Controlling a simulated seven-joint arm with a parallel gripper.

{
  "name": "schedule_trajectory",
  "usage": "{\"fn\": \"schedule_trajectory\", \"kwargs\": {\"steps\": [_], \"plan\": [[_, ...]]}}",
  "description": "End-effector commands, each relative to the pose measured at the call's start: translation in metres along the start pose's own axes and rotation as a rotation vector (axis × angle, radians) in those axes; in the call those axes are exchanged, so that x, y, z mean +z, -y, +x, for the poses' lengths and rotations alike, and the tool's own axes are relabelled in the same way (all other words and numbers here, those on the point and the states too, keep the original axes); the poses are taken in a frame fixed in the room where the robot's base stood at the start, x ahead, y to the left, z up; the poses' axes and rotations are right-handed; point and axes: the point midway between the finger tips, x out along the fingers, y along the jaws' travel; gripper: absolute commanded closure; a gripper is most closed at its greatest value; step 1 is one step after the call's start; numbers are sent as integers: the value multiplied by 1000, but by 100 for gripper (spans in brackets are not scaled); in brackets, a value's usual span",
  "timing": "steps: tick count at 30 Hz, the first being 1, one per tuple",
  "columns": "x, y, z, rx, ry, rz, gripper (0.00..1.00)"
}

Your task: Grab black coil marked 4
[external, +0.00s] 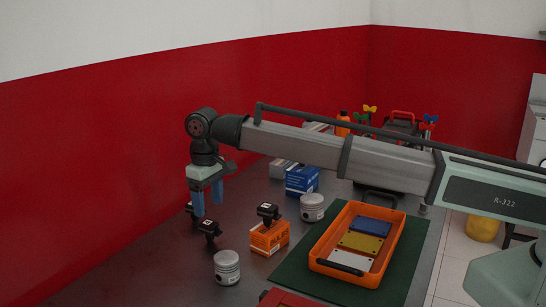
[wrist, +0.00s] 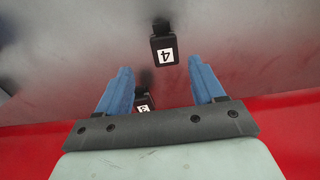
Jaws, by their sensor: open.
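The black coil marked 4 (wrist: 163,54) shows its white label upside down in the wrist view, just beyond and between my fingertips. It is probably the black coil (external: 209,229) standing on the bench below my gripper in the external view; its number is too small to read there. My gripper (external: 207,208) is open and empty, its blue fingers pointing down above the bench. In the wrist view my gripper (wrist: 159,63) has another black coil, apparently marked 3 (wrist: 144,103), partly hidden between its fingers, nearer the red wall.
Another black coil (external: 267,211) sits on an orange box (external: 269,238). Grey-white tins (external: 227,268) and (external: 312,208) stand nearby. A blue box (external: 302,180) is behind. An orange tray (external: 395,250) lies on a green mat (external: 409,286). The red wall (external: 90,170) is close on the left.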

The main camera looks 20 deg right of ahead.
Motion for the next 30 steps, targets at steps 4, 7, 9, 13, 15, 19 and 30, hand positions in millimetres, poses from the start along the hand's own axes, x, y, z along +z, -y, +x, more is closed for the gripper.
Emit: {"fn": "schedule_trajectory", "kwargs": {"steps": [4, 7, 9, 13, 15, 19, 30], "plan": [[1, 0, 23, 0, 1, 0, 32], [0, 0, 30, 0, 1, 0, 32], [0, 1, 32, -1, 0, 0, 32], [1, 2, 40, -1, 0, 0, 32], [2, 4, 47, -1, 0, 0, 32], [4, 8, 64, 0, 2, 0, 32], [3, 8, 83, -1, 0, 0, 32]]}}
